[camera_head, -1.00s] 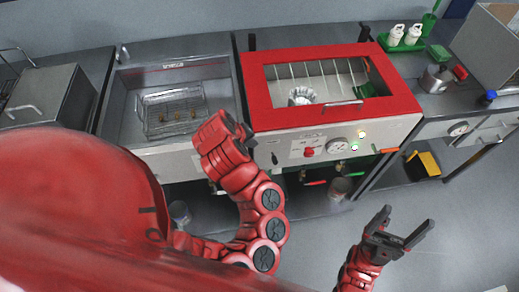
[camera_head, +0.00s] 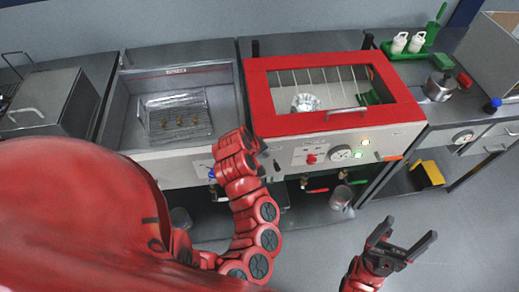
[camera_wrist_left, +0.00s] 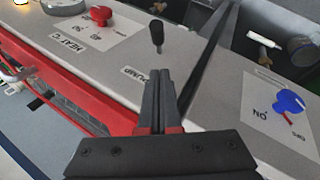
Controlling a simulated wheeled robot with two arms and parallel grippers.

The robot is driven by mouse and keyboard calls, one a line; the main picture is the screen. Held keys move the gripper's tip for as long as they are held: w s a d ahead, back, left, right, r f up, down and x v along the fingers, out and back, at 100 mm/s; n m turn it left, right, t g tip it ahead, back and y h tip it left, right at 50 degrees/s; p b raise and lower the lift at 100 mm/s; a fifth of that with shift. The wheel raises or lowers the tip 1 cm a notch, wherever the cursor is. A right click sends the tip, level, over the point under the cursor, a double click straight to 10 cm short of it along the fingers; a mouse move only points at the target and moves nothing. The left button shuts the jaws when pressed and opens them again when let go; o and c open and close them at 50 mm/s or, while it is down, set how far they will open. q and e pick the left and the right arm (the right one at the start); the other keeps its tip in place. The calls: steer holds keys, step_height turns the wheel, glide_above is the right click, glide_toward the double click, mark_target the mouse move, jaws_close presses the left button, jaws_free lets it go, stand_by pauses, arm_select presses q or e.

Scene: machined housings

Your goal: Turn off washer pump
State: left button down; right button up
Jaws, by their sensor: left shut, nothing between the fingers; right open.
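The washer (camera_head: 408,108) has a red-framed lid with a window and a pale front panel. On that panel a small black lever (camera_head: 276,166) sits left of a red knob (camera_head: 311,159). In the left wrist view the black lever (camera_wrist_left: 157,36) stands up from the panel beside a small label, with the red knob (camera_wrist_left: 101,15) further left. My left gripper (camera_head: 262,146) is shut and empty at the panel's left end. In the wrist view its fingertips (camera_wrist_left: 158,84) point at the lever with a small apparent gap; contact cannot be told. My right gripper (camera_head: 410,228) is open and empty above the floor.
A round gauge (camera_head: 340,153) and lit lamps (camera_head: 365,143) are on the panel's right. A blue knob (camera_wrist_left: 288,102) is on the neighbouring sink panel. The sink holds a wire basket (camera_head: 178,117). Pipes and a metal pot (camera_head: 341,196) are below.

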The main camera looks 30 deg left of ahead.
mark_target(275, 163)
arm_select(q)
steer(key=d+f+p, duration=0.2)
steer(key=f, duration=0.1)
steer(key=shift+d, duration=0.35)
steer(key=shift+w+f, duration=0.1)
steer(key=shift+f, duration=0.1)
steer(key=shift+d+f, duration=0.1)
